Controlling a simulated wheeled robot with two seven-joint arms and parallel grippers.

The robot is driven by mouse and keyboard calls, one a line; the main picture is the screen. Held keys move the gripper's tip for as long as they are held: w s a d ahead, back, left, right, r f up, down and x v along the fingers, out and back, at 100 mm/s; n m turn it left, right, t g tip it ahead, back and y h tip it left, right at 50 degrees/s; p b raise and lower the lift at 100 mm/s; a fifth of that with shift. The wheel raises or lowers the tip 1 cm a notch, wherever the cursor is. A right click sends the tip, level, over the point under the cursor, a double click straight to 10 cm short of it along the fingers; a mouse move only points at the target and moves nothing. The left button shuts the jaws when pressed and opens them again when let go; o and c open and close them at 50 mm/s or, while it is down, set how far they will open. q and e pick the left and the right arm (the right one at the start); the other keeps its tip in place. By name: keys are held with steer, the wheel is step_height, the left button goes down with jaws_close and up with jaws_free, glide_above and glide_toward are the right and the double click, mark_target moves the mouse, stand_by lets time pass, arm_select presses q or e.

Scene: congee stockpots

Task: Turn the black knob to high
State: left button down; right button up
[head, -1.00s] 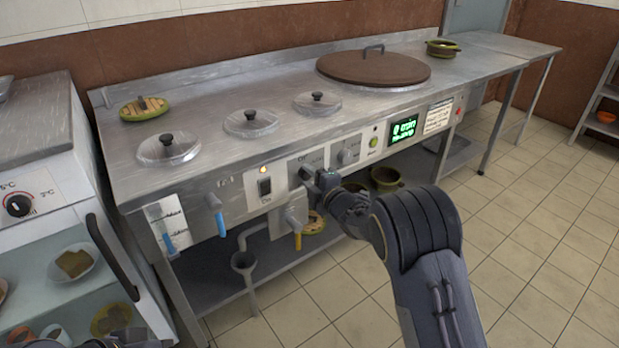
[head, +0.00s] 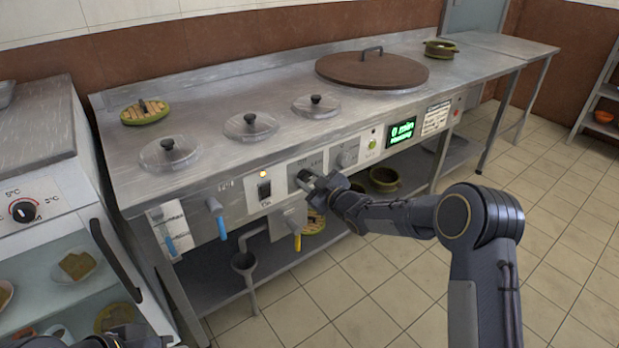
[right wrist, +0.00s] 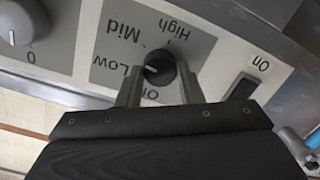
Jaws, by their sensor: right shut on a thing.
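The black knob (right wrist: 160,70) sits on a grey plate (right wrist: 190,42) marked Off, Low, Mid and High, which appears upside down in the right wrist view. The white line on the knob points left in that view, toward Low. My right gripper (right wrist: 160,80) is shut on the knob, with one finger on each side. In the head view the right gripper (head: 312,181) is against the counter's front panel and largely hides the knob. Part of my left gripper (head: 130,338) shows at the bottom left edge; its fingers are not clear.
A lit black switch (head: 264,188) is left of the knob, and a grey knob (head: 347,157) is to its right. A green display (head: 401,132) is farther right. A yellow-handled tap (head: 297,240) hangs below. Lidded pots (head: 250,125) stand in the counter. Tiled floor is clear in front.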

steer(key=m+p, duration=0.1)
steer(key=m, duration=0.3)
steer(key=shift+w+d, duration=0.1)
steer(key=shift+d, duration=0.05)
steer(key=m+p, duration=0.1)
steer(key=m, duration=0.2)
steer(key=shift+d+m+y, duration=0.1)
steer(key=shift+m+y, duration=0.3)
steer(key=m, duration=0.4)
steer(key=shift+f+y, duration=0.2)
steer(key=shift+y, duration=0.1)
steer(key=shift+m, duration=1.9)
steer(key=shift+b, duration=0.3)
steer(key=o, duration=1)
